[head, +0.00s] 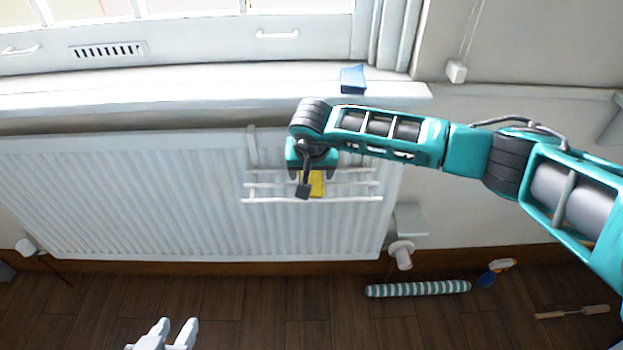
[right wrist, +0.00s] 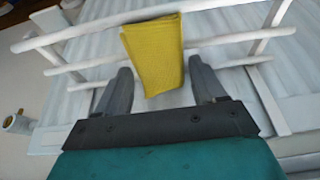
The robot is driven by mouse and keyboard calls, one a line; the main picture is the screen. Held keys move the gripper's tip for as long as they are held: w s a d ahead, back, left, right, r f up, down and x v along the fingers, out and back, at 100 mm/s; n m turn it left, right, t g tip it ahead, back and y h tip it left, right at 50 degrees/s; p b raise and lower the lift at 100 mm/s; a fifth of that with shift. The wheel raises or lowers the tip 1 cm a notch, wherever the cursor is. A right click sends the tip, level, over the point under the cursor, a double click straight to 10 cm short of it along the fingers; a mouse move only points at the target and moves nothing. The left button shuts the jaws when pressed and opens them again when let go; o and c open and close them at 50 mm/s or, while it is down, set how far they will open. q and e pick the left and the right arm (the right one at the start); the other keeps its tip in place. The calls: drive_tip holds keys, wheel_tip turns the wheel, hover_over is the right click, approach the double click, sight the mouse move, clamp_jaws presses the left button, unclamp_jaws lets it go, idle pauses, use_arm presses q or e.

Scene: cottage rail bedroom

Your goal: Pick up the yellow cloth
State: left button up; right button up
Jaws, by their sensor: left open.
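The yellow cloth (head: 316,184) hangs over a bar of the white rail rack (head: 366,198) on the radiator. The right wrist view shows the cloth (right wrist: 155,52) draped over the front bar, its lower end in line with the gap between my right fingers. My right gripper (right wrist: 159,66) is open, with a gap on each side of the cloth; I cannot tell how deep the cloth sits between them. In the head view my right gripper (head: 305,188) partly hides the cloth. My left gripper (head: 179,325) is open and empty, low at the bottom edge.
The radiator (head: 150,195) stands behind the rack, under a white sill (head: 200,85) with a blue folded item (head: 352,79). A striped roll (head: 418,289), a spray bottle (head: 495,271) and a wooden-handled tool (head: 572,312) lie on the floor. A radiator valve (head: 401,254) juts out.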

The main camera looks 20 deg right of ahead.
drive_tip(key=shift+r, duration=0.1)
drive_tip(key=c, duration=0.8)
